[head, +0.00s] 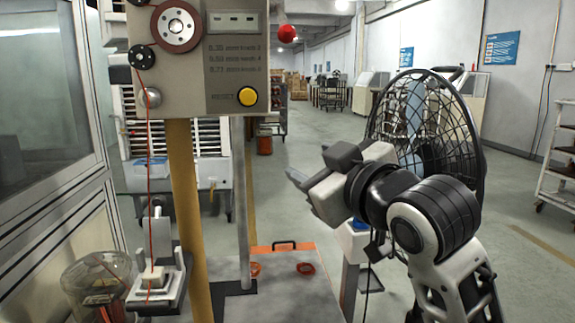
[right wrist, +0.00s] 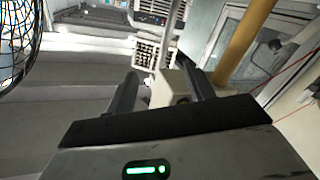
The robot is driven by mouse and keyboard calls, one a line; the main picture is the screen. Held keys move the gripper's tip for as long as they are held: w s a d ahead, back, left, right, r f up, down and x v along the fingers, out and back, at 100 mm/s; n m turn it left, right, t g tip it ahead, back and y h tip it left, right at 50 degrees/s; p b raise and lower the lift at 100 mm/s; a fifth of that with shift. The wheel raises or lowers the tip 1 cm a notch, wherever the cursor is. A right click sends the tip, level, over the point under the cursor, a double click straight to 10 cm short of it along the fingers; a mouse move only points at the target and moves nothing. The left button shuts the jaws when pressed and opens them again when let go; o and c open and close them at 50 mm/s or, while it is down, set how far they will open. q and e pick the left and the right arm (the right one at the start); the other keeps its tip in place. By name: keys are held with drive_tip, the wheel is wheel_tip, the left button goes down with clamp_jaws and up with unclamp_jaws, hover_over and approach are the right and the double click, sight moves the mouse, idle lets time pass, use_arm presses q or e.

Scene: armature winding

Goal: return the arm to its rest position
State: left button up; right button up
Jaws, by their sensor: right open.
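My right arm (head: 435,235) comes in from the lower right of the head view, bent at a black and white joint. My right gripper (head: 298,181) points left, held up in the air to the right of the winding machine's post. In the right wrist view its two dark fingers (right wrist: 161,75) stand apart. I see nothing held between them. My left arm and gripper are not in view.
The winding machine (head: 225,75) has a yellow post (head: 184,215) and a red wire (head: 150,180) running down to a small fixture (head: 155,285). A black wire-cage fan (head: 465,130) stands close behind my right arm. Open floor (head: 320,135) lies beyond.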

drive_tip(key=s+d+f+m+g+h, duration=0.1)
drive_tip(key=s+d+f+m, duration=0.15)
drive_tip(key=f, duration=1.05)
drive_tip(key=s+d+f+m+g+h, duration=0.1)
drive_tip(key=d+f+m, duration=0.15)
drive_tip(key=f, duration=1.15)
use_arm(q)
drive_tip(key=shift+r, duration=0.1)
use_arm(e)
drive_tip(key=s+d+f+m+g+h, duration=0.1)
drive_tip(key=s+d+f, duration=0.1)
drive_tip(key=s+f, duration=0.7)
drive_tip(key=s+d+f+m+g+h, duration=0.1)
drive_tip(key=s+d+f+m+g, duration=0.1)
drive_tip(key=s+f, duration=0.7)
drive_tip(key=shift+d+f+h, duration=0.2)
drive_tip(key=shift+d+h, duration=0.1)
drive_tip(key=shift+d, duration=0.1)
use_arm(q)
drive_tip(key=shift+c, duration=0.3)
